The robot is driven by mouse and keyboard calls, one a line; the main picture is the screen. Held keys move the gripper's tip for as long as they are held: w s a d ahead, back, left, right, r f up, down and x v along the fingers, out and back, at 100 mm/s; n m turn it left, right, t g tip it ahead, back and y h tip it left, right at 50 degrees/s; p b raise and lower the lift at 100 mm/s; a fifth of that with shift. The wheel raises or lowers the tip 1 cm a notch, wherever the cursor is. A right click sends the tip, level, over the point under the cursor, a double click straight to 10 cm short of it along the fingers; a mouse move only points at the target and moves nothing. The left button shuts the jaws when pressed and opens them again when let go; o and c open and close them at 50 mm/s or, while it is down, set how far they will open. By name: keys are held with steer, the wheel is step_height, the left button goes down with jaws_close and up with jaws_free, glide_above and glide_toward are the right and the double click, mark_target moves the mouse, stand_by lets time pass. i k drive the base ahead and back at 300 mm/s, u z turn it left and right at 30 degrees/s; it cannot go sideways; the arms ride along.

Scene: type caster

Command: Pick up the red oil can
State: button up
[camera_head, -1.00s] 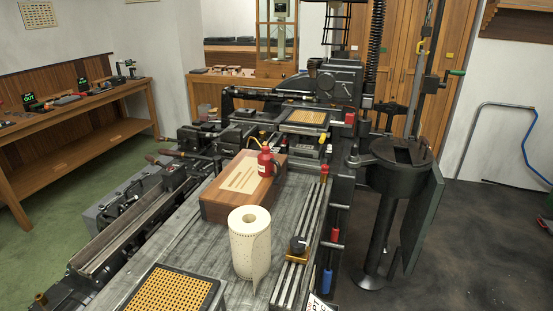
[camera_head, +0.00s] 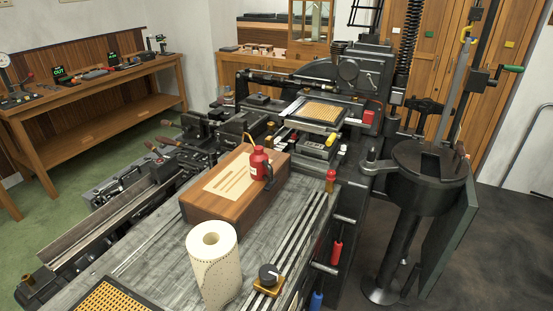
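The red oil can (camera_head: 261,165) has a small body with a pale label and a thin yellowish spout that points up and left. It stands upright at the right end of the top of a brown wooden box (camera_head: 214,207). The box rests on the grey machine table (camera_head: 160,253). My gripper does not show in this view.
A paper roll (camera_head: 214,265) stands in front of the box, beside a black knob on a brass base (camera_head: 268,279). A perforated yellow tray (camera_head: 110,298) lies at the front. Machine parts crowd behind the box, and a dark round stand (camera_head: 428,175) is at right.

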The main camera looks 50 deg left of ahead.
mark_target(260, 168)
steer(key=i, duration=2.65)
steer(key=u, duration=2.7)
